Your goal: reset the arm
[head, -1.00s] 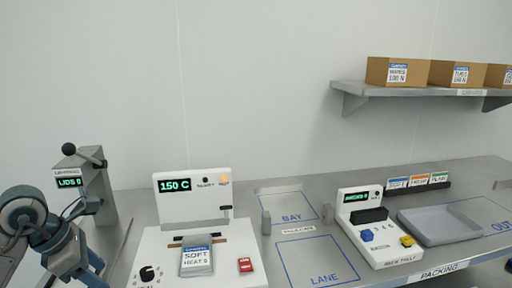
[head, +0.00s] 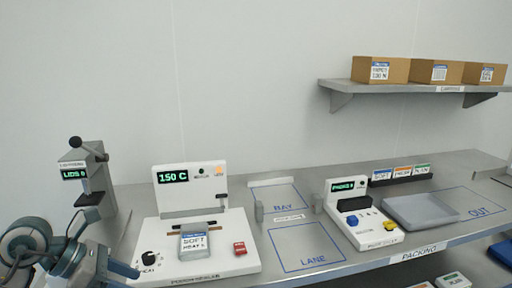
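My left arm comes in at the lower left of the head view, in front of the bench. Its gripper (head: 122,270) is low, close to the front left corner of the white sealer (head: 205,262). Its fingers are small and partly overlapped by my own wrist, so I cannot tell whether they are apart or hold anything. My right gripper is not in view. A grey lid press (head: 97,172) with a black ball-ended lever (head: 84,143) stands behind my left arm; its display reads LIDS 0.
The sealer shows 150 C, with a SOFT pouch (head: 194,245) on its front. The marked BAY and LANE areas (head: 303,247) look empty. A white packing device (head: 364,225) and an empty grey tray (head: 420,210) stand to the right. Cartons (head: 380,70) sit on a wall shelf.

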